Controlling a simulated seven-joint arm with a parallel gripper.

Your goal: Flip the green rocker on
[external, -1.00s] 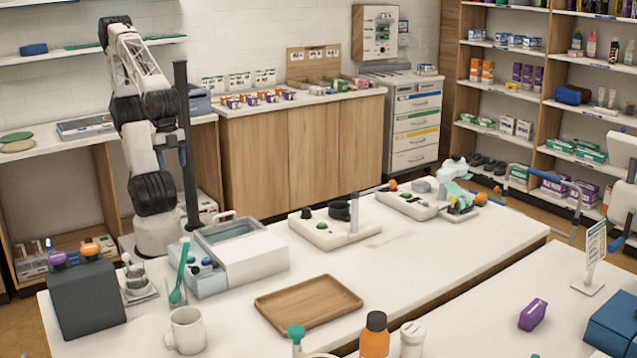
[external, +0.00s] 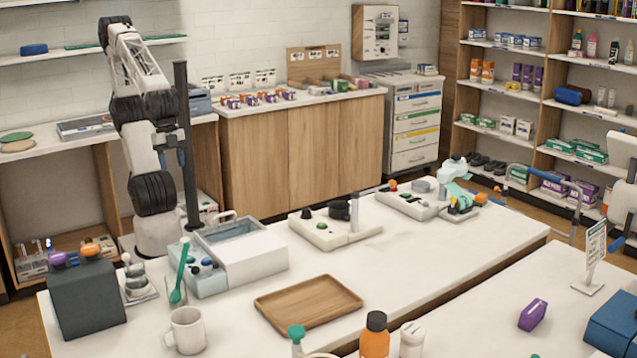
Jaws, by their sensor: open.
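A low cream switch unit (external: 335,236) stands on the white table, right of the lidded box. A dark green round part (external: 306,214) and a small green part (external: 321,226) show on its top, beside a black knob (external: 340,210) and an upright post. I cannot tell which green part is the rocker or how it is set. My arm is folded up at the left, behind the table. My gripper (external: 172,143) appears as a small dark shape by the black column, open, well away from the unit. Its fingers are hard to make out.
A second unit (external: 408,203) with an orange-red knob stands farther right. A white and pale blue box (external: 255,258), a wooden tray (external: 308,302), a mug (external: 186,331) and an orange bottle (external: 375,336) stand nearer. The tabletop right of the tray is clear.

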